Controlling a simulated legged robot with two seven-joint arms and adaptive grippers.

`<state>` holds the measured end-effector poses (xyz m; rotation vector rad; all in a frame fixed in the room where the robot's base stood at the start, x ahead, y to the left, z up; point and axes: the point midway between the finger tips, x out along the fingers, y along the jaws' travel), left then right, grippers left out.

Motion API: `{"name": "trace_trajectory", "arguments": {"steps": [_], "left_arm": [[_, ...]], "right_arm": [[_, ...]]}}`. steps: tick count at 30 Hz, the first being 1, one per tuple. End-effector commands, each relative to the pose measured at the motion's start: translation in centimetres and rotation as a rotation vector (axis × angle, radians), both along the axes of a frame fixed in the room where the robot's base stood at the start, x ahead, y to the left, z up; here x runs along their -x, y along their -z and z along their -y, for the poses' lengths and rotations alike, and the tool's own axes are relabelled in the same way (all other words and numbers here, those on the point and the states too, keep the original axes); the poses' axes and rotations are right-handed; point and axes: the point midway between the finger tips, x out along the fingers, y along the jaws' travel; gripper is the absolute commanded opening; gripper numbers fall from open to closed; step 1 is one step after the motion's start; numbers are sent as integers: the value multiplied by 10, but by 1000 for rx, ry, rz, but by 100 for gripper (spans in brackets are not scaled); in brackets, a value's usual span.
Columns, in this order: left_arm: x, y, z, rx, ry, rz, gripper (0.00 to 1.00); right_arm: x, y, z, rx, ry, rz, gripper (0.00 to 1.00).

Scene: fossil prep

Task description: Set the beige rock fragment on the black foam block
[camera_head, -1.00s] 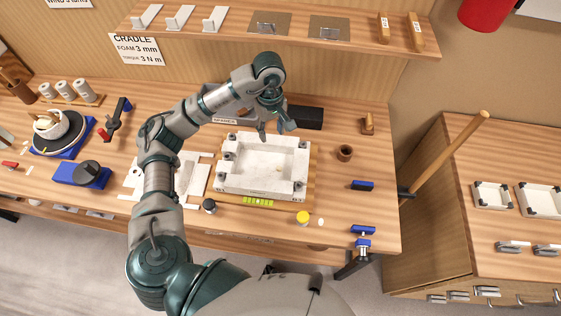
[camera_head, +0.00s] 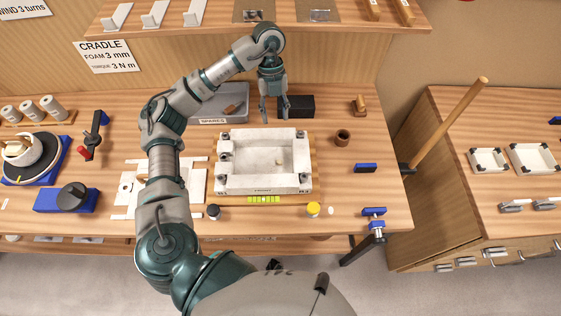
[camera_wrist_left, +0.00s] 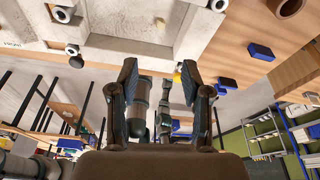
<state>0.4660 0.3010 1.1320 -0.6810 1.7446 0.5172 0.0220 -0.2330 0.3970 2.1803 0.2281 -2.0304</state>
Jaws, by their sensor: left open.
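A small beige rock fragment (camera_head: 279,162) lies inside the white tray (camera_head: 230,181), right of its middle. It also shows as a small beige spot in the wrist view (camera_wrist_left: 160,23). The black foam block (camera_head: 301,106) stands on the bench behind the tray. My left gripper (camera_head: 275,118) points down behind the tray's back wall, just left of the foam block in the picture. Its fingers are apart with nothing between them, as the left wrist view (camera_wrist_left: 160,82) shows. The fragment is apart from the gripper. My right gripper is not in view.
A grey bin (camera_head: 205,121) labelled SPARES stands left of the gripper. A brown cup (camera_head: 342,138), a blue block (camera_head: 366,168) and a yellow-topped jar (camera_head: 313,209) stand right and front of the tray. A shelf (camera_head: 340,46) runs above the back.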

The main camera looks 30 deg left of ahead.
Motion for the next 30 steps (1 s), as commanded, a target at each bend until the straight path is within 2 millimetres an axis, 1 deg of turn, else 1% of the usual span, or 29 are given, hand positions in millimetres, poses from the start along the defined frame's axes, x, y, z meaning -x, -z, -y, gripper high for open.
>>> {"name": "trace_trajectory", "arguments": {"steps": [1, 2, 4, 6, 12, 15, 20, 23, 24, 27, 30], "left_arm": [[2, 10, 1, 1, -2, -6, 48], [3, 16, 1, 1, -3, -7, 48], [7, 32, 2, 3, -2, -8, 48], [10, 49, 2, 4, -2, -8, 48], [19, 90, 7, 7, -3, -6, 48], [22, 105, 10, 6, -4, -4, 48], [24, 116, 15, 6, -3, -3, 48], [26, 125, 21, 3, -1, -4, 48], [28, 130, 25, 3, 0, -4, 48], [31, 145, 31, 2, -2, -3, 48], [34, 158, 32, 4, -2, -3, 48]], "right_arm": [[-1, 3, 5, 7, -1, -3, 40], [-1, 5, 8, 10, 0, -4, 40], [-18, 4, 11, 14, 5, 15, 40], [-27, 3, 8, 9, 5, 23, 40], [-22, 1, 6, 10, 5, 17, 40], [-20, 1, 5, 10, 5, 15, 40], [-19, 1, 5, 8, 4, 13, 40], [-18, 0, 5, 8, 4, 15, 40], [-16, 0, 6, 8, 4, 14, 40], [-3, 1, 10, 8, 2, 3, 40], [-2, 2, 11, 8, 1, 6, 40]]}}
